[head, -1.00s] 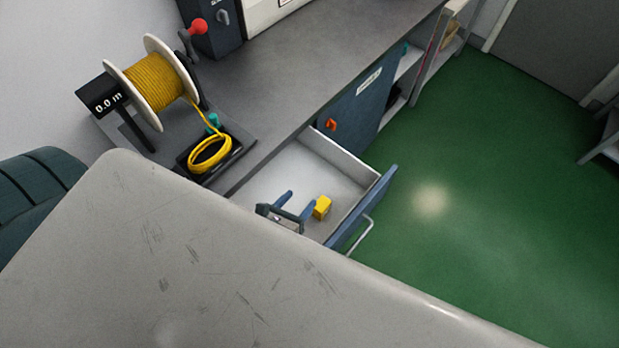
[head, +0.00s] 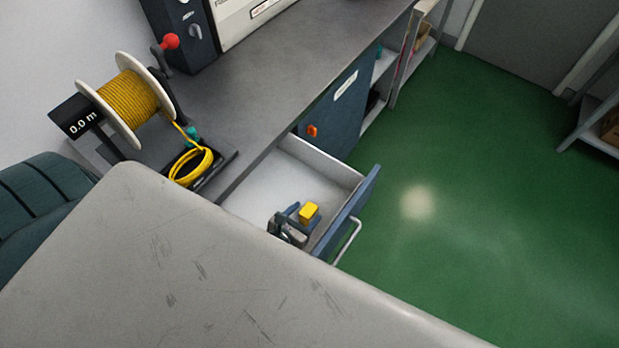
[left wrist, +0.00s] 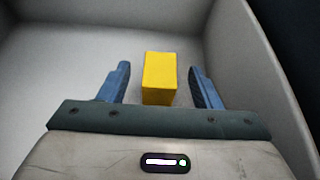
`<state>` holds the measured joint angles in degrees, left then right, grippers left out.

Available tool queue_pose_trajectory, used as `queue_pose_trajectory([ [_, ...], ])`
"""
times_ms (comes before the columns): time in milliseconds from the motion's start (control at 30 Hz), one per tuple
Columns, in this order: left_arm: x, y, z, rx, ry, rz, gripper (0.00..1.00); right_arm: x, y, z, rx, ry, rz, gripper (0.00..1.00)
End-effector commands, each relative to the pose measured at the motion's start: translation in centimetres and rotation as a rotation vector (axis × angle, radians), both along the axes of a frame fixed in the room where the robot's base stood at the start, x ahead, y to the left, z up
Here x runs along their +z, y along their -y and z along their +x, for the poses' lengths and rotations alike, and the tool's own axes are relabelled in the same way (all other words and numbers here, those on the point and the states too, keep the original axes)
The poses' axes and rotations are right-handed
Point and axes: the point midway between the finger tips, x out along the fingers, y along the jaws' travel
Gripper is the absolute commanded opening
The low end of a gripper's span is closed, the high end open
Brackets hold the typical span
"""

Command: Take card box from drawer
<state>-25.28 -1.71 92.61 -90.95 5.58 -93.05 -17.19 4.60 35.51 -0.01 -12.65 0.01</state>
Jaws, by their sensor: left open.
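The card box is a small yellow block (head: 309,212) inside the open drawer (head: 340,172), near its front. It also shows in the left wrist view (left wrist: 160,78), ahead of my palm and between the two blue fingers. My left gripper (head: 297,217) is open and reaches into the drawer at the box. In the left wrist view the open left gripper (left wrist: 160,84) has a finger on each side of the box, with a gap on both sides. Part of the drawer is hidden behind my large grey body part. My right gripper is not in view.
The drawer's blue front with its metal handle (head: 347,241) stands out over the green floor (head: 450,230). A yellow cable spool (head: 128,101) and a coil of cable (head: 190,165) are on the grey counter (head: 270,75). A blue cabinet door (head: 340,105) is beside the drawer.

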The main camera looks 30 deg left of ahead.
Motion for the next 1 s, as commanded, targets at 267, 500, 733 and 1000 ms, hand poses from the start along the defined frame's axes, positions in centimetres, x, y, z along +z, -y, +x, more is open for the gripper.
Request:
queue_pose_trajectory([
  [267, -1.3, 0.4, 3.2, 0.000, 0.001, 0.000, 0.58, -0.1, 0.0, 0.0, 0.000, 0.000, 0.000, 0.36],
  [500, -2.2, 0.6, 5.1, 0.000, 0.000, 0.000, 0.58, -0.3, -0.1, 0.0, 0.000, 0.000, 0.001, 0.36],
  [733, -2.2, 0.6, 5.1, 0.000, 0.000, 0.000, 0.54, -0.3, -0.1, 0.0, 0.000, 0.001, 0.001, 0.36],
  [1000, -2.1, 0.5, 5.1, 0.000, 0.000, 0.000, 0.09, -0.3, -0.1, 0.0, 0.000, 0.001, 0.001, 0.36],
])
